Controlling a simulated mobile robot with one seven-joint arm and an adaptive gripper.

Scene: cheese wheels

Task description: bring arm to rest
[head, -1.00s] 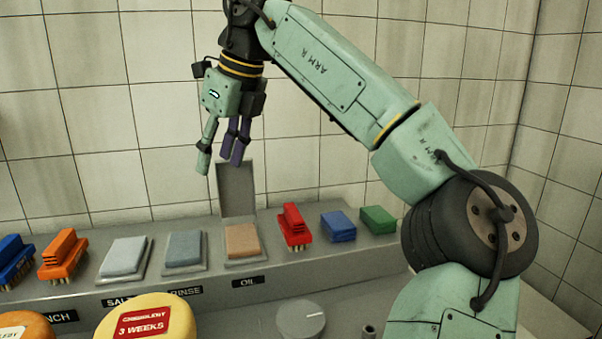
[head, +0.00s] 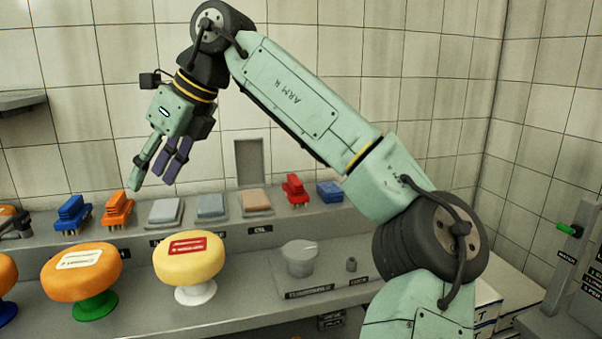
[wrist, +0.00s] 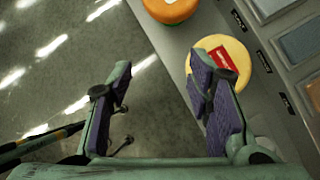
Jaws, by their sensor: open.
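My gripper (head: 158,180) hangs in the air in the head view, above and behind the cheese wheels, with its fingers pointing down and to the left. In the wrist view my gripper (wrist: 160,105) shows both purple-padded fingers spread wide apart with nothing between them. The floor and the counter's front edge lie below it there. My arm (head: 310,100) reaches up from the lower right, bends at the top and comes down to the gripper.
A yellow cheese wheel (head: 188,262) with a red label and an orange one (head: 80,277) sit on stands on the counter (head: 240,318). Brushes, including a red one (head: 294,190), and pads line the back ledge. The tiled wall (head: 400,70) is behind. Open floor (wrist: 50,70) shows in the wrist view.

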